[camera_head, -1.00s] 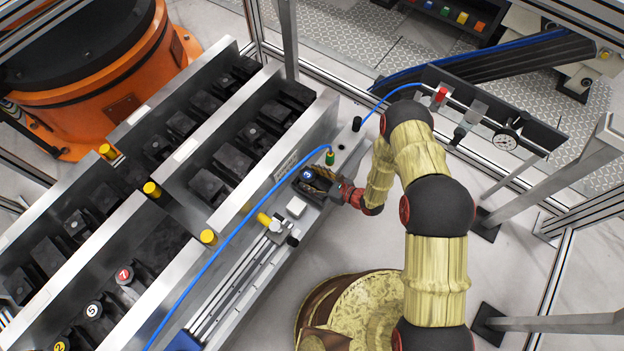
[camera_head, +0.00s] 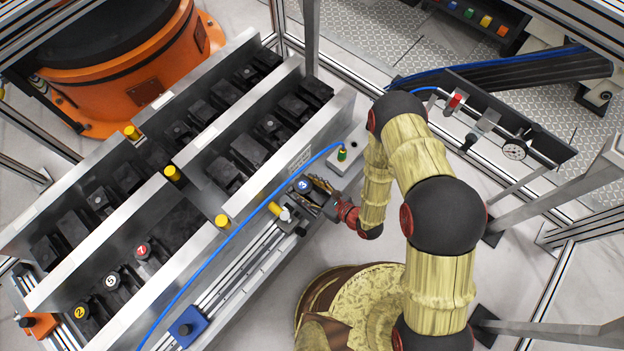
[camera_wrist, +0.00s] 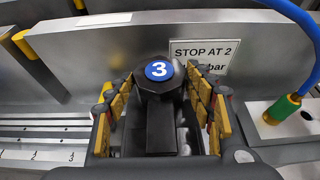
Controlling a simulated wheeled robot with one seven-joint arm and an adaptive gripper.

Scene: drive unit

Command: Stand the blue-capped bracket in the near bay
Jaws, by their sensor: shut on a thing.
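The blue-capped bracket (camera_head: 303,186), black with a white 3 on its cap, is held in my gripper (camera_head: 318,194) over the front ledge of the metal fixture. In the wrist view the bracket (camera_wrist: 160,112) stands roughly upright between the yellow-padded fingers of my gripper (camera_wrist: 160,105), which are shut on it. Its foot is hidden, so I cannot tell its height above the ledge. The near left trough (camera_head: 120,312) holds brackets with a yellow cap 2 (camera_head: 80,313), a white cap 5 (camera_head: 111,281) and a red cap 7 (camera_head: 142,250). A dark stretch lies beyond the 7.
A blue hose (camera_head: 245,218) arches across the near wall to a green fitting (camera_head: 342,154). Yellow posts (camera_head: 222,221) stand at the trough ends. A rail with a blue block (camera_head: 187,325) runs along the front. A "STOP AT 2 bar" plate (camera_wrist: 205,55) is behind the bracket.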

